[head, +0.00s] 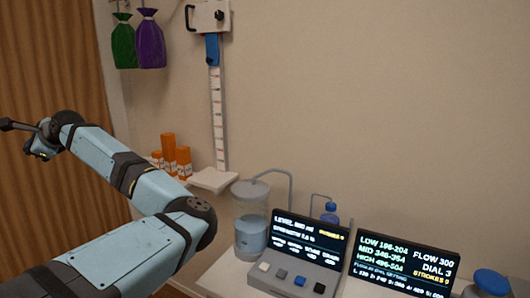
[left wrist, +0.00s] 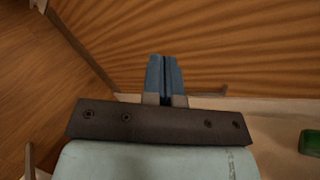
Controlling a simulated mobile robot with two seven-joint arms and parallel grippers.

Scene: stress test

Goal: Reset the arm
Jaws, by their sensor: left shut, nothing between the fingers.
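My left arm comes in from the left in the head view and bends back toward the upper left. Its left gripper (head: 8,125) is at the far left edge, in front of the wooden panel and away from the table. In the left wrist view the two blue fingers of the left gripper (left wrist: 164,75) are together with nothing between them. My right gripper does not show in either view.
A wooden panel (head: 45,55) stands at the left. Green (head: 123,45) and purple (head: 151,45) bags hang on the wall. Several orange bottles (head: 168,145) stand on a shelf behind my arm. A clear tank (head: 250,220), a button console (head: 300,262) and a display (head: 405,265) stand at the right.

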